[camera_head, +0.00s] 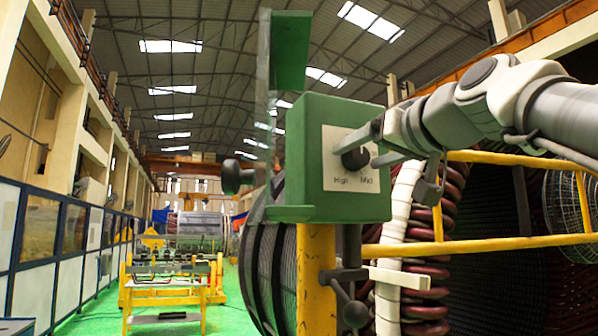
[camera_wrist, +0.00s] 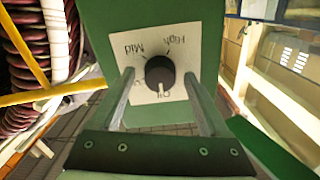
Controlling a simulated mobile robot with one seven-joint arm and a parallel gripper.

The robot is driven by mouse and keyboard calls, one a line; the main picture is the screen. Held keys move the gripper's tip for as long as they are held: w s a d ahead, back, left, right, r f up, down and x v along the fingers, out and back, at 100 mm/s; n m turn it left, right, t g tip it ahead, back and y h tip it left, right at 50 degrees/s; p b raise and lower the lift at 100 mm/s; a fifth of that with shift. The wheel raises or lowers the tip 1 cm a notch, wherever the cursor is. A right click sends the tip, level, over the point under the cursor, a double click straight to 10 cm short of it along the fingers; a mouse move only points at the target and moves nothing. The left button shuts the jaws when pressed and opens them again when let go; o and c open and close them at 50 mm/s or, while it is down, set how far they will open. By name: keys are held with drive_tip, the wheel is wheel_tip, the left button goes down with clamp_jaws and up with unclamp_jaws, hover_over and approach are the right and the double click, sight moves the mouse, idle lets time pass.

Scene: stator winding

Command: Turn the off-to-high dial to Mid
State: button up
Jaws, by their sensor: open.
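A black round dial (camera_head: 354,159) sits on a white label plate (camera_head: 328,175) on a green box (camera_head: 312,118). The wrist view shows the dial (camera_wrist: 160,70) nearly face on, with its pale pointer mark toward the lettering at the bottom of the plate, which reads like Off. "Mid" and "High" are printed on the opposite side of the plate; a label by the left finger is partly hidden. My gripper (camera_head: 357,157) is open, its fingers on either side of the dial. In the wrist view my gripper (camera_wrist: 158,74) shows a gap on both sides of the dial.
The box stands on a yellow post (camera_head: 316,275) with a green bracket (camera_head: 291,52) above. A black knob (camera_head: 232,177) juts out at the left. Yellow rails (camera_head: 480,245) and wound coils (camera_head: 425,290) lie close on the right. Green floor (camera_head: 95,318) is clear at lower left.

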drive_tip(key=shift+w, duration=0.3)
clamp_jaws()
idle(0.3)
